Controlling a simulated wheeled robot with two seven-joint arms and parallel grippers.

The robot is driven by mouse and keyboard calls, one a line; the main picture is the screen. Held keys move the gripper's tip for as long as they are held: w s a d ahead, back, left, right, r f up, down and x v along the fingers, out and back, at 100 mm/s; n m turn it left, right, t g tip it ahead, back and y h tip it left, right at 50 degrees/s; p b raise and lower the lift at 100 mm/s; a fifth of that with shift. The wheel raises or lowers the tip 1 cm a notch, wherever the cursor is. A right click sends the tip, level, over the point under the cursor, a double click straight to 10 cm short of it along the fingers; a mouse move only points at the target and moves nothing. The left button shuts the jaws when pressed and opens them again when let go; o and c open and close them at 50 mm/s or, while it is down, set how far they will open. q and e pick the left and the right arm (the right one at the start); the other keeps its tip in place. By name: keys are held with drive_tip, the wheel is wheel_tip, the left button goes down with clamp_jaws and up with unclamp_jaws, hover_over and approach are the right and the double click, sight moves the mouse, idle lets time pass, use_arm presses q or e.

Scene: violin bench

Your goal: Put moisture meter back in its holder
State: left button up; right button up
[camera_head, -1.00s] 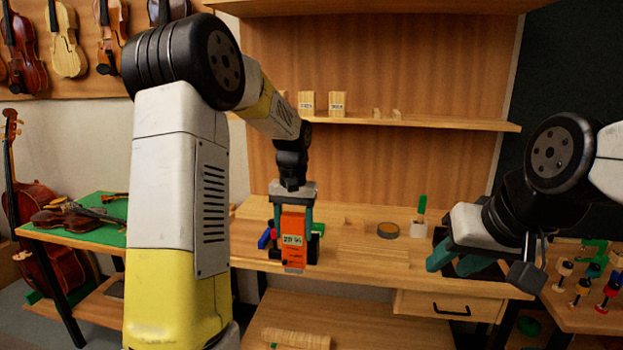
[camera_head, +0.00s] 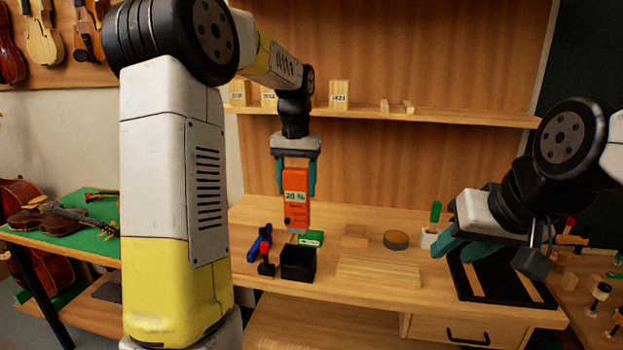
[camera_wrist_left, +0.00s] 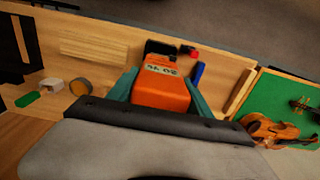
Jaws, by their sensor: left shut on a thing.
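The orange moisture meter (camera_head: 296,205) hangs upright in my left gripper (camera_head: 297,178), whose teal fingers are shut on its two sides. Its display reads about 20 %. In the left wrist view the meter (camera_wrist_left: 162,90) sits between the fingers of my left gripper (camera_wrist_left: 162,88). A black open-topped box (camera_head: 298,264), likely the holder, stands on the bench just below the meter. The meter's lower end is above and slightly behind the box in the head view. My right gripper (camera_head: 462,245) hovers over the right of the bench, with its teal fingers seen from the side.
A blue tool (camera_head: 259,243) and a red-topped black item (camera_head: 265,262) stand left of the box. A green item (camera_head: 311,238) lies behind it. A wooden board (camera_head: 378,273), a round tin (camera_head: 396,239) and a white cup (camera_head: 429,238) are to the right.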

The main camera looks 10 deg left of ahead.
sight(298, 229)
use_arm(q)
drive_tip(key=shift+w, duration=0.1)
idle(0.3)
drive_tip(key=shift+f, duration=6.35)
drive_tip(key=o, duration=1.7)
